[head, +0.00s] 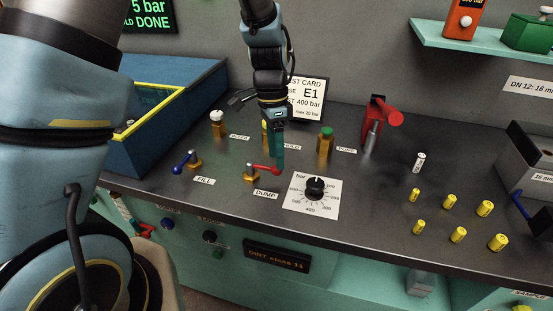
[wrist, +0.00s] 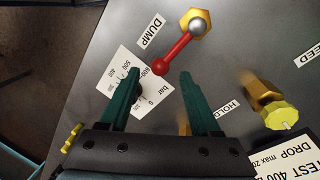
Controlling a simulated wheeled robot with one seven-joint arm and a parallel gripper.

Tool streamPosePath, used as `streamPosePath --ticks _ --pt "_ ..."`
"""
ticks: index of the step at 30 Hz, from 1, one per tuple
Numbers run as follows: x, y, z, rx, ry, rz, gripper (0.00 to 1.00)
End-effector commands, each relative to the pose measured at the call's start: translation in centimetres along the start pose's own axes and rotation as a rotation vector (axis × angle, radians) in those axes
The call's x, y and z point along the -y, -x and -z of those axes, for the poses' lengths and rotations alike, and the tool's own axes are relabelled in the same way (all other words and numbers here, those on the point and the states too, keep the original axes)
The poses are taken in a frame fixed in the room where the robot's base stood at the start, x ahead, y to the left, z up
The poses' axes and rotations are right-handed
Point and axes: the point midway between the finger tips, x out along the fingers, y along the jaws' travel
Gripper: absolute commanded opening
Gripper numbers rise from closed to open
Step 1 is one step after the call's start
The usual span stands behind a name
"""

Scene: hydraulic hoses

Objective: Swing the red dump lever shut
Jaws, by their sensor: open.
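The red dump lever (head: 264,168) sits on a brass valve behind the DUMP label, its handle pointing right along the bench in the head view. In the wrist view the lever (wrist: 178,49) runs from its brass hex base (wrist: 197,20) down to a red knob between the two green fingertips. My gripper (head: 278,163) points down at the knob end of the lever. In the wrist view my gripper (wrist: 160,75) is open, with a finger on either side of the knob. I cannot tell whether either finger touches it.
A pressure dial (head: 315,188) stands right of the lever. The blue fill lever (head: 184,163) is to the left. Brass valves with white and green (head: 326,134) caps stand behind, near a test card (head: 312,100). Yellow fittings (head: 450,201) stand at the right.

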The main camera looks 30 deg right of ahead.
Motion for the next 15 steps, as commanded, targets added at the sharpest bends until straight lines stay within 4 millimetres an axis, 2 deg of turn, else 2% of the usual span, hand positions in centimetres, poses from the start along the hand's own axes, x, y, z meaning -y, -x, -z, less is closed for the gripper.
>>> streamPosePath --ticks 6,15 --pt "-0.1 -2.5 -0.1 0.001 0.002 -0.002 0.64" --pt "0.0 -3.1 0.0 -0.001 0.001 0.0 0.64"
